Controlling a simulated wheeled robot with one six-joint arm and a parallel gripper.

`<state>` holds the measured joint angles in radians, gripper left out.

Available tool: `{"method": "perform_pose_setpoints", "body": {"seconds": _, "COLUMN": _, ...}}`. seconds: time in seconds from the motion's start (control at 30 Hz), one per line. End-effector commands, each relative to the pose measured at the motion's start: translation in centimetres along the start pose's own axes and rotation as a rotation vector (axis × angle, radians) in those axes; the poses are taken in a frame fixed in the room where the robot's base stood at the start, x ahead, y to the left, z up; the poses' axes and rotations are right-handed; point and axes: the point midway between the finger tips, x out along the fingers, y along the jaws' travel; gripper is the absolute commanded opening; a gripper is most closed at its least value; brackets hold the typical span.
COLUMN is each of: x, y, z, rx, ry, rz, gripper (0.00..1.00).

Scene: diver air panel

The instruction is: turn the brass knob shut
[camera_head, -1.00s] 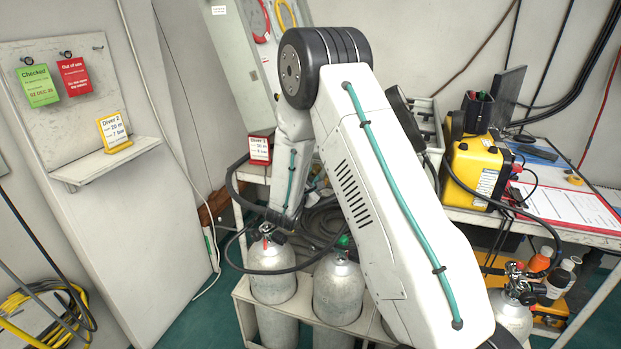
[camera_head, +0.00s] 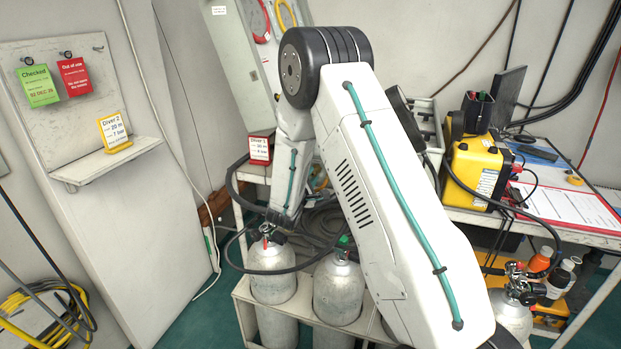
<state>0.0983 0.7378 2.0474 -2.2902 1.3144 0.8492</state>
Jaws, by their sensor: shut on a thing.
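My gripper (camera_head: 275,224) is small and dark at the lower end of my arm. It is at the valve on top of the left grey cylinder (camera_head: 272,279), partly lost among dark valve parts and hoses. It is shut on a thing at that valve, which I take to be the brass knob. The knob itself does not show clearly, and how far it is turned cannot be seen. A red part (camera_head: 265,230) shows beside the gripper.
A middle cylinder (camera_head: 338,290) with a green valve part stands in the same white rack (camera_head: 243,300). Black hoses loop close around my gripper. A bench with a yellow unit (camera_head: 472,172) is at right. A shelf (camera_head: 103,166) holds a Diver 2 card at left.

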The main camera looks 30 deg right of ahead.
Motion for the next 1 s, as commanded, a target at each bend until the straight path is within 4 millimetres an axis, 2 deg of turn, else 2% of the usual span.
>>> {"method": "perform_pose_setpoints", "body": {"seconds": 0.17, "x": -0.1, "y": -0.2, "z": 0.0, "rx": -0.002, "ry": 0.000, "rz": -0.003, "gripper": 0.00}}
{"method": "perform_pose_setpoints", "body": {"seconds": 0.2, "x": -0.1, "y": -0.2, "z": 0.0, "rx": -0.003, "ry": 0.000, "rz": -0.003, "gripper": 0.25}}
{"method": "perform_pose_setpoints", "body": {"seconds": 0.23, "x": -0.1, "y": -0.2, "z": 0.0, "rx": -0.003, "ry": 0.000, "rz": -0.004, "gripper": 0.31}}
{"method": "perform_pose_setpoints", "body": {"seconds": 0.57, "x": -0.3, "y": -0.1, "z": 0.0, "rx": -0.002, "ry": 0.000, "rz": -0.002, "gripper": 0.31}}
{"method": "perform_pose_setpoints", "body": {"seconds": 0.67, "x": -1.4, "y": -0.1, "z": -0.1, "rx": -0.003, "ry": 0.002, "rz": -0.001, "gripper": 0.31}}
{"method": "perform_pose_setpoints", "body": {"seconds": 1.0, "x": -6.9, "y": -0.1, "z": -0.1, "rx": -0.003, "ry": 0.003, "rz": -0.002, "gripper": 0.31}}
